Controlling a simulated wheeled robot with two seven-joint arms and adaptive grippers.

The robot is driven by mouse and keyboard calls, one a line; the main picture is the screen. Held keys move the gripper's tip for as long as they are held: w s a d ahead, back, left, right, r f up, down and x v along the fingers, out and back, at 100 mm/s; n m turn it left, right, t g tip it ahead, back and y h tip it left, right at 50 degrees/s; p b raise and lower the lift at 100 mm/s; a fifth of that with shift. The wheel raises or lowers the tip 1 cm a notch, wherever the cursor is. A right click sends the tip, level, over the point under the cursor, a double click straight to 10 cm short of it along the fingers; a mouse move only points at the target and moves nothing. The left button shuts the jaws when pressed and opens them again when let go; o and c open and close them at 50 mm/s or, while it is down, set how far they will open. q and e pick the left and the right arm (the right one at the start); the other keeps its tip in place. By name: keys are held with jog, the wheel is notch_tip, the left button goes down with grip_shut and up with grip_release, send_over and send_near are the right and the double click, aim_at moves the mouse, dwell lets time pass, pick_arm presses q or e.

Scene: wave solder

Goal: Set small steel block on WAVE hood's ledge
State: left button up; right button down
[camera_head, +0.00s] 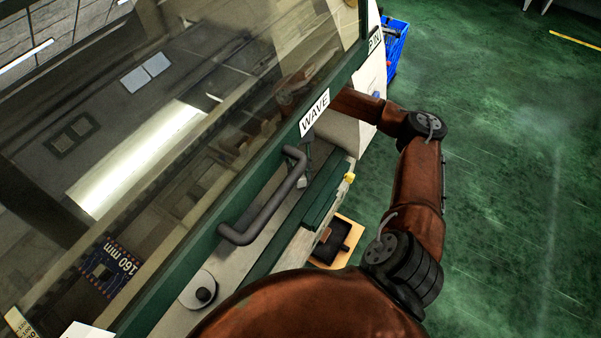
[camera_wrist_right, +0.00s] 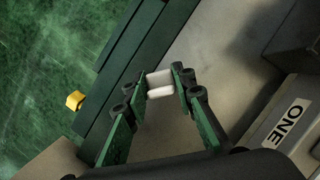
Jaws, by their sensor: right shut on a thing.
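The WAVE hood (camera_head: 255,170) is a large glass pane in a dark green frame, with a WAVE label and a dark bar handle (camera_head: 268,208). My right gripper (camera_head: 306,165) is small and partly hidden behind the hood's frame and handle in the head view. In the right wrist view, my right gripper (camera_wrist_right: 156,90) is shut on the small steel block (camera_wrist_right: 160,80), a pale block between the fingertips. The block is above a grey surface beside dark green strips (camera_wrist_right: 135,55). I cannot tell whether it touches anything below. My left gripper is out of view.
A yellow piece (camera_wrist_right: 75,100) sits at the strips' outer side. A box labelled ONE (camera_wrist_right: 285,118) stands at right in the wrist view. An orange tray (camera_head: 352,240) with a dark part lies below the hood. A blue crate (camera_head: 395,45) stands on the open green floor.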

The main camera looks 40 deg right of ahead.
jog(key=shift+f+b, duration=0.45)
jog(key=shift+f, duration=0.05)
jog(key=c, duration=1.5)
grip_release()
jog(key=shift+c, duration=0.2)
jog(key=shift+r, duration=0.15)
jog(key=v, duration=0.7)
jog(key=shift+w+d+r, duration=0.1)
jog(key=shift+r, duration=0.05)
